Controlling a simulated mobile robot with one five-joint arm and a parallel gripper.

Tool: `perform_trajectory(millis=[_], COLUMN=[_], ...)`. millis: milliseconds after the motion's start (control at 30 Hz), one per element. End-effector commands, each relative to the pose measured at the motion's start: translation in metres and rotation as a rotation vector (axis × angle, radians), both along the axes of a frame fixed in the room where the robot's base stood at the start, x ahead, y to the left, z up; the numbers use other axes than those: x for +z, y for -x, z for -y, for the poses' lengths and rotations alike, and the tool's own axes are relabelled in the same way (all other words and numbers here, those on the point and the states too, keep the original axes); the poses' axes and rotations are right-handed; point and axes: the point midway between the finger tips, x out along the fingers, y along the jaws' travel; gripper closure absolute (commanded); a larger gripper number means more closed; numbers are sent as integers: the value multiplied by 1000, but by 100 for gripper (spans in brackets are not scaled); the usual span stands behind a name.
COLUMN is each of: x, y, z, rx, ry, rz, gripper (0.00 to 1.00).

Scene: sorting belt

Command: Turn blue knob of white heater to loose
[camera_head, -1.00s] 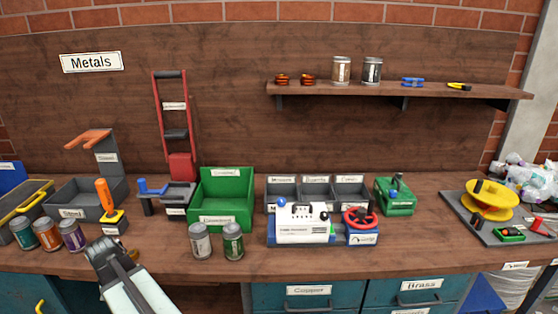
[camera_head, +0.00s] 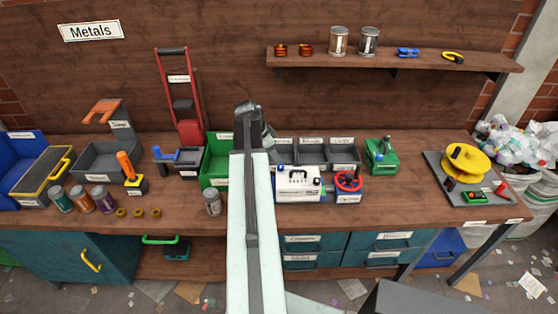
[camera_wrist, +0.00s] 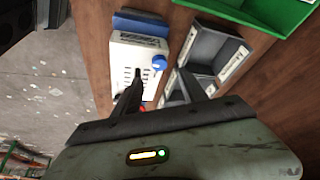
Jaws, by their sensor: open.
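The white heater (camera_head: 298,188) stands on the workbench, just right of my arm in the head view. Its blue knob (camera_head: 281,168) is at its upper left corner. In the wrist view the white heater (camera_wrist: 122,72) lies ahead and left, and the round blue knob (camera_wrist: 159,62) shows just beyond and between the fingertips. My gripper (camera_wrist: 162,76) is open and empty, apart from the knob as far as I can tell. In the head view my gripper (camera_head: 249,110) is above the back of the bench, its fingers not clear. The knob's setting cannot be read.
Grey bins (camera_head: 312,152) stand behind the heater. A red valve wheel (camera_head: 348,181) is close on its right. A green box (camera_head: 381,157) stands farther right. A green crate (camera_head: 215,165) and a can (camera_head: 212,202) are left of my arm, which hides part of the bench.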

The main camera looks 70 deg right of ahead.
Motion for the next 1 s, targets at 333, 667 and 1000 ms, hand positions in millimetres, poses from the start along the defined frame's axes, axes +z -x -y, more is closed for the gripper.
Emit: perform_trajectory(millis=[333,667,1000], x=[-42,-75,-72], y=[6,15,15], z=[10,22,22], rx=[6,7,8], ry=[-2,-2,-1], rz=[0,-1,0], gripper=[50,50,92])
